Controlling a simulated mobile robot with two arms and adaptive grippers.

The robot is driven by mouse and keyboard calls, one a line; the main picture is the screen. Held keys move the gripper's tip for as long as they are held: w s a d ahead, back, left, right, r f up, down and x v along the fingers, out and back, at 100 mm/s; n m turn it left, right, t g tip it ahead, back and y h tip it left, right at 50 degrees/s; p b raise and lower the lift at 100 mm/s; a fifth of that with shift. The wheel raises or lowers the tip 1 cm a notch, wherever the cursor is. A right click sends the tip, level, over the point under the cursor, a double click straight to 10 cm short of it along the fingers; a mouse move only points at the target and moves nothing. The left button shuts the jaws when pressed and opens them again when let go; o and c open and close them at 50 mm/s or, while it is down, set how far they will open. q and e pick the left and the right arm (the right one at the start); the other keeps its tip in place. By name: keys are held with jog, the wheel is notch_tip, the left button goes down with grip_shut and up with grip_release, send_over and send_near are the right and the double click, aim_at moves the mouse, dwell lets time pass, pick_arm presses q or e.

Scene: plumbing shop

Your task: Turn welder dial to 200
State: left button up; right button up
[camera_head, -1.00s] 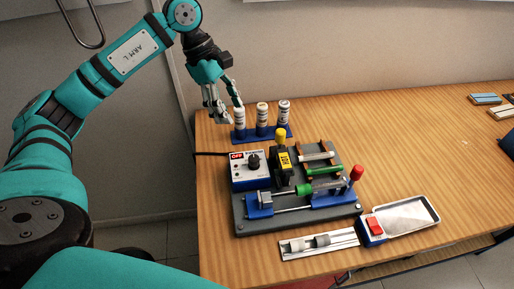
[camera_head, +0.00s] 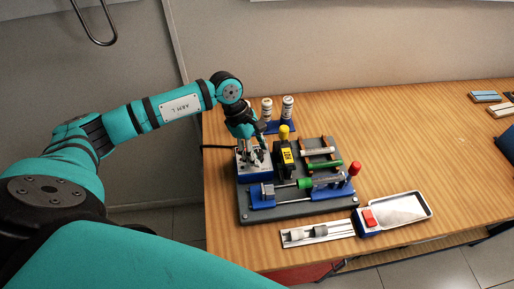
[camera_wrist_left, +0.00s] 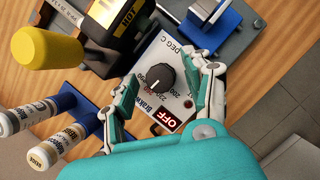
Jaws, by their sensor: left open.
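The welder control box (camera_head: 253,174) is a blue box with a pale top face, at the left end of the grey base plate. In the left wrist view its face (camera_wrist_left: 178,59) shows a black dial (camera_wrist_left: 159,78), numbers around it including 200, and a red OFF display (camera_wrist_left: 167,119). My left gripper (camera_head: 256,156) is over the box in the head view. In the wrist view its open fingers (camera_wrist_left: 166,95) stand on either side of the dial, apart from it. Whether the fingertips touch the box face I cannot tell. My right gripper is not in view.
A black heater block marked HOT (camera_head: 285,158) with a yellow knob (camera_head: 284,131) stands right beside the box. White bottles (camera_head: 288,107) stand in a blue rack behind. A red-ended clamp (camera_head: 355,169) and a metal tray (camera_head: 402,209) are to the right.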

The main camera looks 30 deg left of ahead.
pick_arm(q)
jog(key=shift+c, duration=0.5)
grip_shut()
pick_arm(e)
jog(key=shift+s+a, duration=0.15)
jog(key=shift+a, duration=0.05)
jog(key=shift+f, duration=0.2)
